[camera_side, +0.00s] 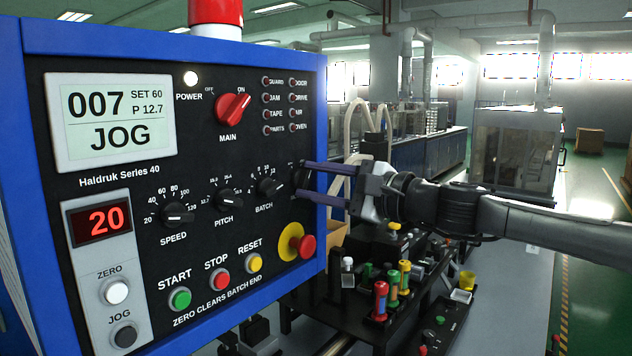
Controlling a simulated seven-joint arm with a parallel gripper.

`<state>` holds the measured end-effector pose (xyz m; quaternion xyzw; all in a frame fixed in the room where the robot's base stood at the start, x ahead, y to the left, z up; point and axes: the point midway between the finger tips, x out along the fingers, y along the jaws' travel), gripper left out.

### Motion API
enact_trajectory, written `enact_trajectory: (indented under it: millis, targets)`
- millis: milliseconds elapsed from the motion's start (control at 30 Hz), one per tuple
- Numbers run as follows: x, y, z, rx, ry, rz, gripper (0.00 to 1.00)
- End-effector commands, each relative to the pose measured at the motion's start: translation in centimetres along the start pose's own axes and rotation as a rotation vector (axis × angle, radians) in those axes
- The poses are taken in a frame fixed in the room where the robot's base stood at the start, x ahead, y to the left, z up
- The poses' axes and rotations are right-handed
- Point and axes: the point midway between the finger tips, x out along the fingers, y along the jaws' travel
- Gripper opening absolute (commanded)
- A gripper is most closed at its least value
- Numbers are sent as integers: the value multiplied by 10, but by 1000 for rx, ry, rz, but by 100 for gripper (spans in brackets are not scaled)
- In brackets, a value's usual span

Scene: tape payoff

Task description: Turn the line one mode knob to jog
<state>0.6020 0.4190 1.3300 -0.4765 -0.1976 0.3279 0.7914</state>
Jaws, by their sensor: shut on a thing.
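The blue-framed black control panel (215,290) fills the left of the view. Its grey display (110,120) reads 007, SET 60, P 12.7 and JOG. My gripper (302,178) reaches in from the right. Its two purple fingers are at the panel's right side, one above and one below a dark knob (300,180) in the row with SPEED, PITCH and BATCH. The gripper is shut on this knob, which I take to be the mode knob. Its label and pointer are too small or hidden to read.
The BATCH knob (268,187) is close left of the fingers. The red MAIN switch (233,110) is above left, and the red stop button (307,245) on yellow is below. Several coloured-topped posts (381,300) stand on the black machine bed beneath my arm.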

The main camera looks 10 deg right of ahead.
Motion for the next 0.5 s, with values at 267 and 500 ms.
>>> enact_trajectory:
  millis: [267,500]
  targets:
    - [0,0,-1,49,2,0,0]
    - [0,0,-1,55,2,0,0]
